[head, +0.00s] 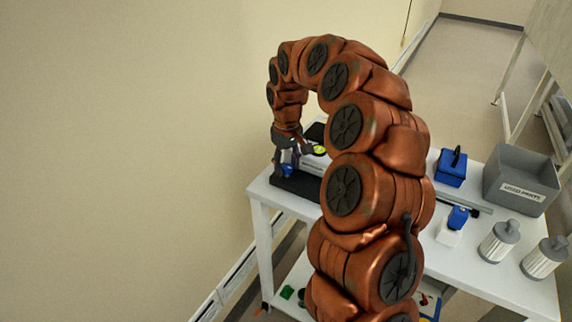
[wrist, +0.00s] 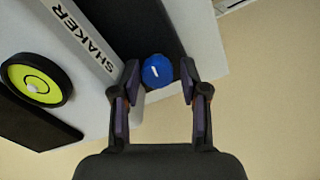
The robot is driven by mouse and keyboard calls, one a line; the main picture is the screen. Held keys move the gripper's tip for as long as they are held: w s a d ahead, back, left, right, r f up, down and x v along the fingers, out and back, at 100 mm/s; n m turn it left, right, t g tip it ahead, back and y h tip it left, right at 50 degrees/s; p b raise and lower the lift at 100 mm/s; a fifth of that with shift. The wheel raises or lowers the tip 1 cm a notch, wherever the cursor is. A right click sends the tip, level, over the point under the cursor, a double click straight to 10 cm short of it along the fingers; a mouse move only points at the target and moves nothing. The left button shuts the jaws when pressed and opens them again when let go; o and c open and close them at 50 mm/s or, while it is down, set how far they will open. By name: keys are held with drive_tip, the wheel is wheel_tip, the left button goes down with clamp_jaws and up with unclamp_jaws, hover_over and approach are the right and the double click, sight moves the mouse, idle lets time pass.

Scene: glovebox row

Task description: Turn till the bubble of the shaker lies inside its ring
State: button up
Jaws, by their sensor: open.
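The shaker (wrist: 75,35) is a pale body lettered SHAKER on a black base in the wrist view. Its bubble level (wrist: 62,75) is a yellow-green disc with a dark rim, at the left. A small whitish bubble (wrist: 36,86) shows at or near the black ring; I cannot tell whether it lies wholly inside. A round blue knob (wrist: 157,71) with a white mark sits between the fingertips of my open gripper (wrist: 160,77). Contact is unclear. In the head view my gripper (head: 288,165) is at the table's far left end, and the level (head: 319,150) shows beside it.
The white table (head: 480,275) also carries a blue box (head: 451,168), a grey bin (head: 521,180), a blue-capped white bottle (head: 450,233) and two grey-capped canisters (head: 498,241) to the right. A wall (head: 120,150) stands close on the left.

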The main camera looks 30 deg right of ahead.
drive_tip(key=shift+w+d+r+m, duration=0.1)
drive_tip(key=shift+d+m, duration=0.1)
drive_tip(key=shift+m, duration=0.2)
